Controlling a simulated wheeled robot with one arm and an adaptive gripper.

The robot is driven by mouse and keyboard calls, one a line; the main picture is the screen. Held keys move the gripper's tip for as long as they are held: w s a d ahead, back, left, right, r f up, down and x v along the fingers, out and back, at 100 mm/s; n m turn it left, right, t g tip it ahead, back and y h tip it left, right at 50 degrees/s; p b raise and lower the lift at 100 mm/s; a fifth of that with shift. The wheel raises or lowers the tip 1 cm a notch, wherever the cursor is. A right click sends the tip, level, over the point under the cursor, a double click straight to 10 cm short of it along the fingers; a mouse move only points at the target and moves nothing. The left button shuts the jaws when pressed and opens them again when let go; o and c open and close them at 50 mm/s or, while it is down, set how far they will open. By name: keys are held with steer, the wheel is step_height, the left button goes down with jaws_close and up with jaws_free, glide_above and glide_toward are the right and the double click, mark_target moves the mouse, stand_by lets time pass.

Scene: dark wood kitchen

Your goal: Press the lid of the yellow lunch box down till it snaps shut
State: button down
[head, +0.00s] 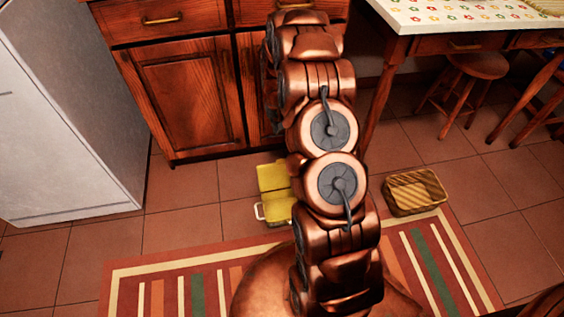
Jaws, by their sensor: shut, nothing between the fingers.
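The yellow lunch box (278,210) sits on the tiled floor near the rug's far edge, left of my copper arm. Its lid (272,177) stands open on the far side. A pale handle (258,212) shows at its left. My arm hides the box's right side. My arm rises through the middle of the head view. I cannot make out my gripper or its fingers, so its place relative to the lid does not show.
A wooden cabinet (190,100) stands behind the box, and a grey fridge (70,120) at left. A woven basket (415,192) lies right of my arm. A table (440,15) and stool (478,66) are at upper right. A striped rug (130,290) covers the near floor.

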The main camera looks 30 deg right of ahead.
step_height(320, 180, down, 14)
steer(key=s+b, duration=0.2)
steer(key=b, duration=0.4)
steer(key=shift+d, duration=0.45)
steer(key=shift+s+a+r, duration=0.1)
steer(key=shift+s+r, duration=0.1)
stand_by(0.5)
